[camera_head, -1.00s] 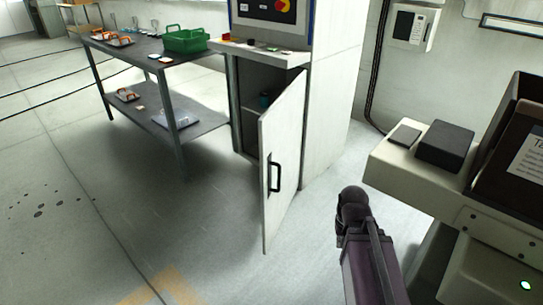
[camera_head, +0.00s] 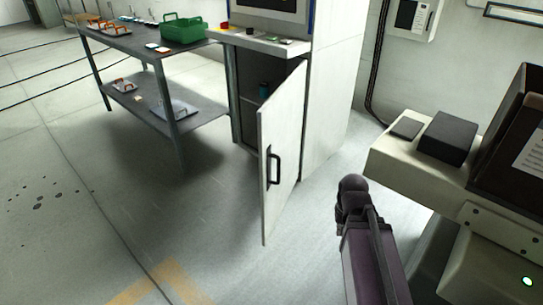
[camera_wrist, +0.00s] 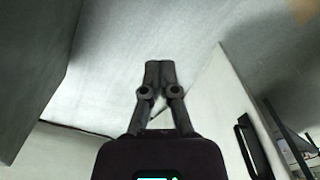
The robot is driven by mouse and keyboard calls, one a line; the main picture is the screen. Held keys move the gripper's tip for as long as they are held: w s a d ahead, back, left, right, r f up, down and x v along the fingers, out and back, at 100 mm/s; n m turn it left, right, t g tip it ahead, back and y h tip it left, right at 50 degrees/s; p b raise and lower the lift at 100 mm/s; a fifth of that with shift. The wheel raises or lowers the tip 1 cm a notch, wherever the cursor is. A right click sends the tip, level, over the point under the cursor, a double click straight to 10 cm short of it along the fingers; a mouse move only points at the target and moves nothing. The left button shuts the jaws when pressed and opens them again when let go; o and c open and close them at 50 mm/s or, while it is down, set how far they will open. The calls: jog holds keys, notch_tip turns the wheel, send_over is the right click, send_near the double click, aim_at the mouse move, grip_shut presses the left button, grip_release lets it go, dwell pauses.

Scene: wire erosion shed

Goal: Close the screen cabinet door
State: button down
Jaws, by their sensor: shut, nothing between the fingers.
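The screen cabinet (camera_head: 333,90) stands at the top middle of the head view. Its white door (camera_head: 283,140) hangs wide open toward me, with a black bar handle (camera_head: 274,165) on its outer face. A dark inside with a shelf shows behind it. In the wrist view, my gripper (camera_wrist: 160,68) is shut and empty. The door (camera_wrist: 228,100) and its handle (camera_wrist: 247,145) are to the right of the fingers there, with a gap between. The fingers touch nothing that I can see.
A grey workbench (camera_head: 190,125) with a green crate (camera_head: 182,30) stands left of the cabinet. A beige machine (camera_head: 400,160) with dark boxes is close on the right. A small panel (camera_head: 412,20) is on the wall. The floor in front and left is clear.

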aim_at(265, 154)
jog(key=w+a+f+t+y+b, duration=0.1)
jog(key=w+a+f+y+b, duration=0.4)
jog(key=w+a+y+b, duration=0.35)
jog(key=w+a+r+m+t+y+b, duration=0.1)
jog(key=w+r+m+t+y+b, duration=0.2)
jog(key=w+r+y, duration=0.5)
jog(key=w+r+t, duration=0.1)
jog(key=w+r, duration=0.3)
jog(key=w, duration=0.1)
jog(key=shift+w+a+y, duration=0.2)
jog(key=shift+w+y, duration=0.15)
jog(key=shift+a, duration=0.1)
jog(key=x, duration=1.3)
jog(key=shift+w+a, duration=0.3)
jog(key=shift+a, duration=0.05)
